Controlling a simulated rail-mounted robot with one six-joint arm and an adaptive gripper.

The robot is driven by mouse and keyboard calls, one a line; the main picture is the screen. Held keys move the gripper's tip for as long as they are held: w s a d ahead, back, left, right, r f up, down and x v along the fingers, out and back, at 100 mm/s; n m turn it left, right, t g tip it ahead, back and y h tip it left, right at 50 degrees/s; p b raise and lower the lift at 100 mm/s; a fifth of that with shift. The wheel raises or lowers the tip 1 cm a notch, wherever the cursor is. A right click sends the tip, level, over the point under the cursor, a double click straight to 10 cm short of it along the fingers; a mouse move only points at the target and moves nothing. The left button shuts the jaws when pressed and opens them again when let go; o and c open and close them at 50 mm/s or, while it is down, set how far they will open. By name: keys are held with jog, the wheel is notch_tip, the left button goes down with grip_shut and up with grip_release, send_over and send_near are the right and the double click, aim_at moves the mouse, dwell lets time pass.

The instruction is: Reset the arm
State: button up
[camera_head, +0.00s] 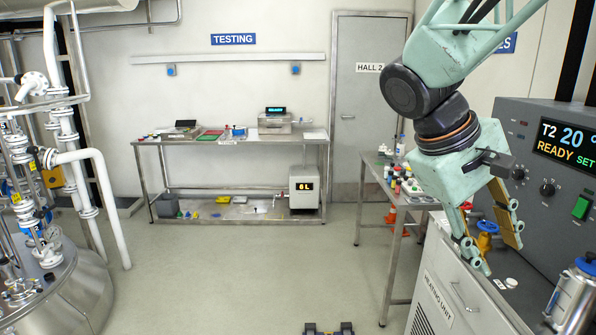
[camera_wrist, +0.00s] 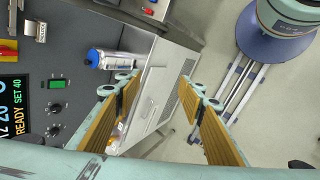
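My arm reaches in from the upper right in the head view. My gripper (camera_head: 497,257) points down in front of the grey heating unit's control panel. Its two fingers stand apart with nothing between them. In the wrist view, my gripper (camera_wrist: 160,92) also shows open and empty, with tan pads on the inner faces of its fingers. The heating unit (camera_head: 450,292) stands just below and behind the fingers. Its display (camera_head: 568,142) reads T2 20, READY and SET.
A blue-capped metal canister (camera_head: 574,297) stands at the lower right. A blue valve handle (camera_head: 488,227) is close behind the fingers. A side table (camera_head: 372,185) holds bottles. The testing bench (camera_head: 232,140) is at the back wall, and a steel vessel (camera_head: 75,290) at left. The middle floor is clear.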

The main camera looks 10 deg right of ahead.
jog(key=s+a+t+y, duration=0.2)
jog(key=s+a, duration=0.3)
jog(key=a, duration=0.6)
jog(key=s+a+f+t+y, duration=0.1)
jog(key=s+a+t+y, duration=0.2)
jog(key=a, duration=0.9)
jog(key=s+y, duration=0.1)
jog(key=s, duration=0.1)
jog(key=shift+s+a, duration=0.2)
jog(key=shift+s, duration=0.2)
jog(key=shift+d, duration=0.1)
